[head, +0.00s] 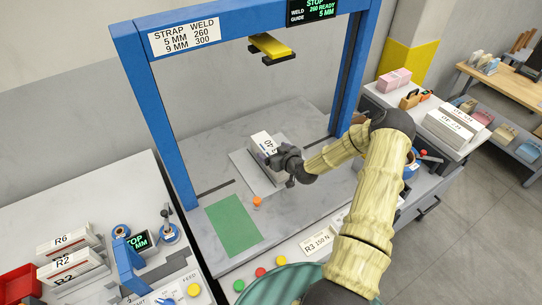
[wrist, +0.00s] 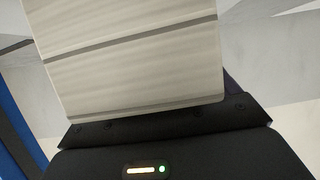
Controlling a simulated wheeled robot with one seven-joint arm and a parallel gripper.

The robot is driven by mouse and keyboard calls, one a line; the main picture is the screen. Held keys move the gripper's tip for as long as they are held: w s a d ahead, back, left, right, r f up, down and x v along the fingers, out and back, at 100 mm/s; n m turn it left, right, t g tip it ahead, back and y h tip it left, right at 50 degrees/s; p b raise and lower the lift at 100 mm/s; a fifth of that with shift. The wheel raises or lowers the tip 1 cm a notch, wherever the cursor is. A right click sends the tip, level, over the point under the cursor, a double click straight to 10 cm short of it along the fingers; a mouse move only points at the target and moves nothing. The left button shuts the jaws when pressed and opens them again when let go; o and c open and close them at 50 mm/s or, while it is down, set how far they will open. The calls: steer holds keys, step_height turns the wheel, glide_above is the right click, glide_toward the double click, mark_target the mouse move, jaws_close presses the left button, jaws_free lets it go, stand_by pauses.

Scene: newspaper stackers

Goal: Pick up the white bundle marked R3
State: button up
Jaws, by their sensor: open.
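A white bundle (head: 263,143) with a partly hidden dark marking stands on the grey plate inside the blue frame. I cannot read the marking as R3. My gripper (head: 283,162) is at the bundle's right side and hides part of it. In the wrist view a pale bundle (wrist: 130,55) with dark lines across it fills the upper middle, right up against the dark gripper body (wrist: 160,140). My gripper is open; whether the fingers straddle the bundle or touch it I cannot tell.
The blue frame (head: 180,130) stands around the grey table, with a yellow head (head: 271,45) above. A green mat (head: 233,225) and an orange piece (head: 257,202) lie in front. White bundles R6 (head: 64,242) and R2 (head: 72,266) are at left. A label (head: 316,243) reads R3 150 N.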

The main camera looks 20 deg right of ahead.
steer(key=c, duration=1.6)
steer(key=shift+w+r, duration=0.1)
jaws_close()
steer(key=shift+r, duration=0.15)
step_height(320, 180, up, 10)
steer(key=b, duration=0.2)
steer(key=shift+f, duration=0.2)
